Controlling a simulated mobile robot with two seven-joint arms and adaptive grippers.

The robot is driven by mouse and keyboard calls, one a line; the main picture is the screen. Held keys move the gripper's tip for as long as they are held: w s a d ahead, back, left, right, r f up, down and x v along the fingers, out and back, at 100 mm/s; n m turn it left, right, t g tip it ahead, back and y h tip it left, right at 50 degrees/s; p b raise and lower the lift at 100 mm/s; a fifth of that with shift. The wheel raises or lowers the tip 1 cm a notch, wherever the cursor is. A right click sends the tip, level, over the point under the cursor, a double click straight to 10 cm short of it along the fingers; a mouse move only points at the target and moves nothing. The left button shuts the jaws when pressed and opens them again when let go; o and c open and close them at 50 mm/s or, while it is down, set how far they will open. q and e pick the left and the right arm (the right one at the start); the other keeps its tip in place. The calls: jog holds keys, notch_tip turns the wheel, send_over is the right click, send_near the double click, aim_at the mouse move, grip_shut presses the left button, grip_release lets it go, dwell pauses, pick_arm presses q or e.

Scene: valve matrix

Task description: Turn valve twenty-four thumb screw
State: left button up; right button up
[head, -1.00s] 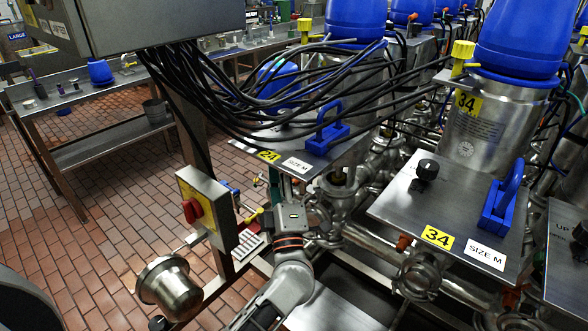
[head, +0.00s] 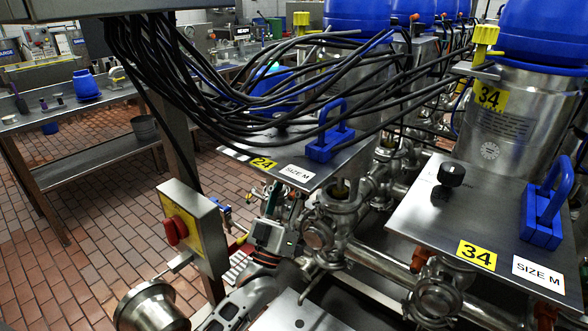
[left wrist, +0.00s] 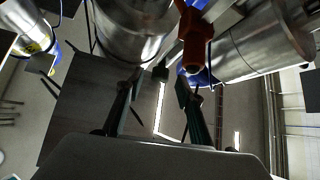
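The plate marked 24 (head: 238,153) carries a yellow 24 label (head: 262,163), a SIZE M label and a blue handle (head: 328,138). I cannot make out its thumb screw in the head view, where cables cover part of the plate. My left gripper (head: 275,200) is just below the plate's front edge, pointing up, beside the steel pipe fittings (head: 335,215). In the left wrist view its two fingers (left wrist: 155,92) stand apart. A small dark knob-like part (left wrist: 160,73) shows between and beyond them; I cannot tell whether it is the thumb screw. My right gripper is not in view.
A hanging cable bundle (head: 240,90) crosses above the plate. A yellow box with a red switch (head: 175,229) stands left of my gripper. An orange-red part (left wrist: 193,40) lies close past the right finger. Plate 34 (head: 430,215), with a black knob (head: 451,173), is at right.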

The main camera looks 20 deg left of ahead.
pick_arm(q)
jog(key=shift+x, duration=1)
jog(key=shift+w+r, duration=0.15)
jog(key=shift+w, duration=0.05)
jog(key=c, duration=1)
grip_shut()
jog(key=shift+r+n+y+p, duration=0.35)
jog(key=shift+n+y+p, duration=0.4)
jog(key=shift+n+y, duration=0.4)
jog(key=shift+s+d+n+y+p, duration=0.1)
jog(key=shift+n+y+p, duration=0.35)
jog(key=shift+n+y, duration=0.3)
jog(key=shift+n+g+y+p, duration=0.4)
jog(key=shift+n+y+p, duration=0.1)
jog(key=shift+n+y, duration=0.55)
jog(key=shift+f+n, duration=0.2)
jog(key=shift+n, duration=0.15)
jog(key=o, duration=1)
grip_release()
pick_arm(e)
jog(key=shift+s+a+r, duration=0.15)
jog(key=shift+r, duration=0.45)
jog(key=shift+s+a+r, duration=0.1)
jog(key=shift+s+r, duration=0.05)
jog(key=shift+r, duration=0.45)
